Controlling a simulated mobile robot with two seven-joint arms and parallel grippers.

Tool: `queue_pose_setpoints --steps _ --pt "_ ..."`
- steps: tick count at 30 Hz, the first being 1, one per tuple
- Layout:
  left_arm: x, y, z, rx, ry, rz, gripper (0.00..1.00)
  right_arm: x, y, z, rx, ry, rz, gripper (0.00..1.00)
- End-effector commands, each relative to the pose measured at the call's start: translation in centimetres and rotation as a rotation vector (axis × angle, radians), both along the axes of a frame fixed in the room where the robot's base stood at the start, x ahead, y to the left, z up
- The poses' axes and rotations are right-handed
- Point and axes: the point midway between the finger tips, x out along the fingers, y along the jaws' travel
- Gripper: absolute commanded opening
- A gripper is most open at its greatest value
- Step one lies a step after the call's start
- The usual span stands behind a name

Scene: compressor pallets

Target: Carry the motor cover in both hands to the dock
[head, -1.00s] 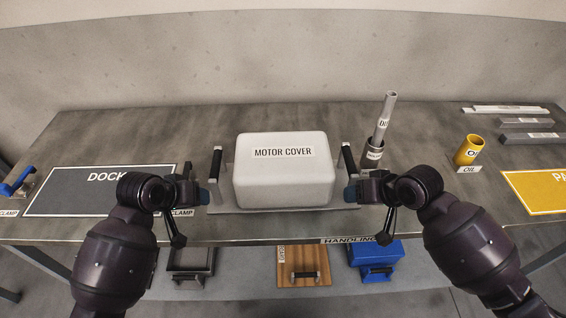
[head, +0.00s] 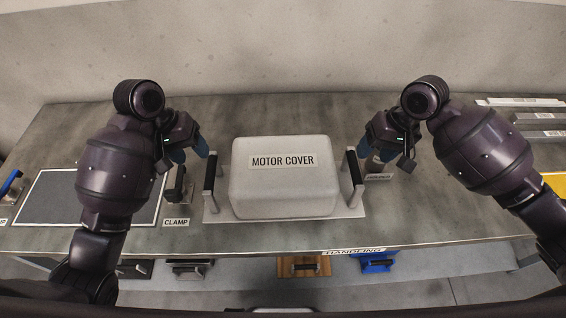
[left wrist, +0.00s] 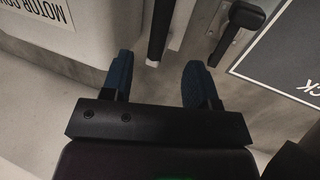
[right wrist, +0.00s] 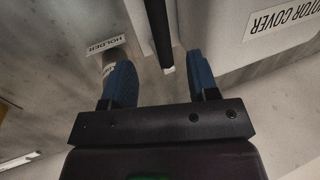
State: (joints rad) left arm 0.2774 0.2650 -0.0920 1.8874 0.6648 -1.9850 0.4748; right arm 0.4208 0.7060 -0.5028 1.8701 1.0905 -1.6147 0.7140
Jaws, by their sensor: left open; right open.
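The white motor cover (head: 283,205) sits on a flat base plate on the table, with an upright dark handle at its left (head: 210,172) and right (head: 355,170). My left gripper (head: 189,152) is open beside the left handle; in the left wrist view the handle bar (left wrist: 160,30) lines up with the gap between the blue fingers (left wrist: 160,78). My right gripper (head: 376,150) is open beside the right handle; in the right wrist view that bar (right wrist: 160,35) lines up with its finger gap (right wrist: 162,78). The grey dock (head: 45,200) is at left, partly hidden by my left arm.
A clamp (head: 177,185) stands between dock and cover, close to my left gripper. The holder label (head: 378,177) lies right of the cover, with the holder mostly hidden by my right gripper. Grey bars (head: 535,118) lie at far right. A blue container (head: 375,262) is below the table front.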

Motion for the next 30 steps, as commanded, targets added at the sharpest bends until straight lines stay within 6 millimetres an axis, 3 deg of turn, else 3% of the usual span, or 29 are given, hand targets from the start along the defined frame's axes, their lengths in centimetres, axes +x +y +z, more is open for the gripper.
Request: queue_pose_setpoints --steps 14,30 --pt "0.0 -0.2 -0.6 -0.001 0.000 0.000 0.54 0.0 0.2 -0.6 0.001 0.000 -0.001 0.54" --pt "0.0 -2.6 -7.9 -0.001 0.002 0.000 0.54 -0.1 2.6 -7.9 0.000 0.001 0.000 0.54"
